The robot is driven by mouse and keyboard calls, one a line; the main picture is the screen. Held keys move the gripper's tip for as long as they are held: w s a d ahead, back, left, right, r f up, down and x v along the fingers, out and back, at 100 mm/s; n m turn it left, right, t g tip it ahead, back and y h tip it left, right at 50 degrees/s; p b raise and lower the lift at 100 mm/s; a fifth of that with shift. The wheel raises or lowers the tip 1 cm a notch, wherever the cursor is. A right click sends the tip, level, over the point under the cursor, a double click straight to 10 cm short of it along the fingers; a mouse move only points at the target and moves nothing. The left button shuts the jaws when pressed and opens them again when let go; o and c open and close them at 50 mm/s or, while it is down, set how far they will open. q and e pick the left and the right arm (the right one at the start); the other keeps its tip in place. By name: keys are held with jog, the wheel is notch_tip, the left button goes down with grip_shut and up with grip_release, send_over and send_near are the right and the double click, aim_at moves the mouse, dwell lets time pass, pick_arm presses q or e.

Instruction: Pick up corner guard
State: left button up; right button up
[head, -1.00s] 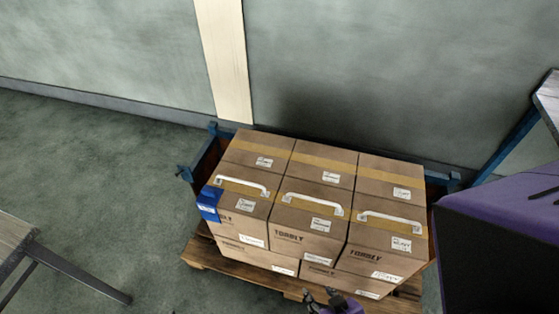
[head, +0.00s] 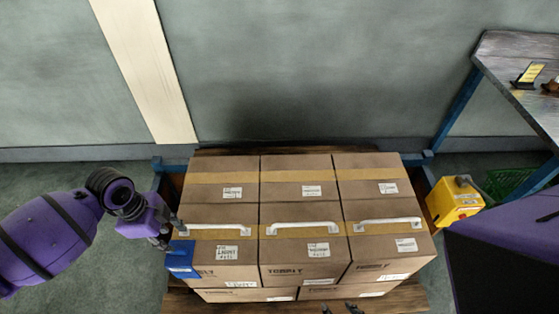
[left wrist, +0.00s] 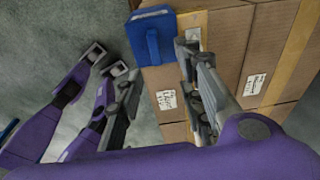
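The corner guard is a blue piece (head: 181,259) on the front left corner of the left top box; it shows at the top of the left wrist view (left wrist: 152,36), with a handle-like loop on its face. My left gripper (head: 170,234) is at the guard's upper left in the head view. In the left wrist view its fingers (left wrist: 157,72) are spread, with the guard ahead of and partly between them; I see no closed grip. Only the tips of my right gripper (head: 339,309) show at the bottom edge of the head view, apart and empty.
Several cardboard boxes (head: 300,210) with white handles stand stacked on a wooden pallet (head: 405,298). A yellow control box (head: 456,202) is right of them. A workbench (head: 515,60) stands at the right, the wall behind.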

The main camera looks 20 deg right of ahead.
aim_at(185, 259)
pick_arm(q)
jog(key=shift+w+a+r, duration=0.15)
jog(key=shift+a+r, duration=0.05)
jog(key=shift+a, duration=0.2)
jog(key=shift+a+f, duration=0.1)
jog(key=shift+f, duration=0.15)
jog(key=f, duration=0.7)
jog(key=shift+s+d, duration=0.25)
jog(key=shift+d, duration=0.05)
jog(key=shift+c, duration=0.6)
jog(key=shift+r, duration=0.1)
grip_shut()
